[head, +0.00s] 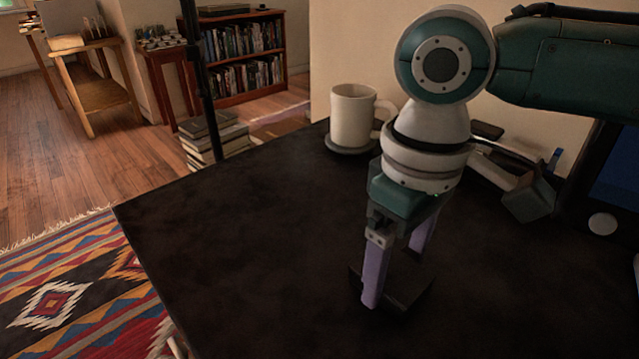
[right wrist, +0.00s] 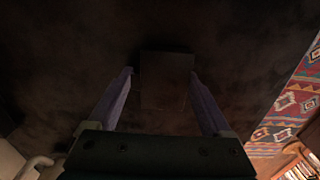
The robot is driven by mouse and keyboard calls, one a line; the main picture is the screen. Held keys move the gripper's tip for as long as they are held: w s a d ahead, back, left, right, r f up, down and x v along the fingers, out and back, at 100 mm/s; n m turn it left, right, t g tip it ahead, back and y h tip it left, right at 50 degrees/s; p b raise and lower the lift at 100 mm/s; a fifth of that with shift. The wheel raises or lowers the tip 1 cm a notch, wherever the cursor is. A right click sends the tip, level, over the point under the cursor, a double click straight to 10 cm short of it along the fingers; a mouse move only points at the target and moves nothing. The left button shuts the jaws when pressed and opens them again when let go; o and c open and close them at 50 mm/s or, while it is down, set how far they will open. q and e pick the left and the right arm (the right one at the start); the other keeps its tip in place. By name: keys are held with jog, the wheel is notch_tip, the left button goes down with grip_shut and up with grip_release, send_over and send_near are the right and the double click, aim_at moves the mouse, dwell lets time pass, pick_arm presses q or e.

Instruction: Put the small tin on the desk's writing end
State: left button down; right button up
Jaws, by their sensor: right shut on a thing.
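The small tin (head: 402,288) is a dark, flat, boxy thing, hard to tell from the black desk top (head: 250,235). My right gripper (head: 396,276) points down over the desk with its two purple fingers on either side of the tin, shut on it. In the right wrist view the tin (right wrist: 166,80) shows as a dark square between the fingertips. The tin is at or just above the desk top; I cannot tell whether it touches. Which part of the desk is the writing end is not clear. My left gripper is not in view.
A white mug (head: 352,115) stands on a dark coaster (head: 350,147) at the back edge. A dark device with a blue screen (head: 617,170) stands at the right. The desk's left and front are clear. Stacked books (head: 212,138) and a patterned rug (head: 75,285) lie beyond.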

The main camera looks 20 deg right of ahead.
jog(key=o, duration=1.2)
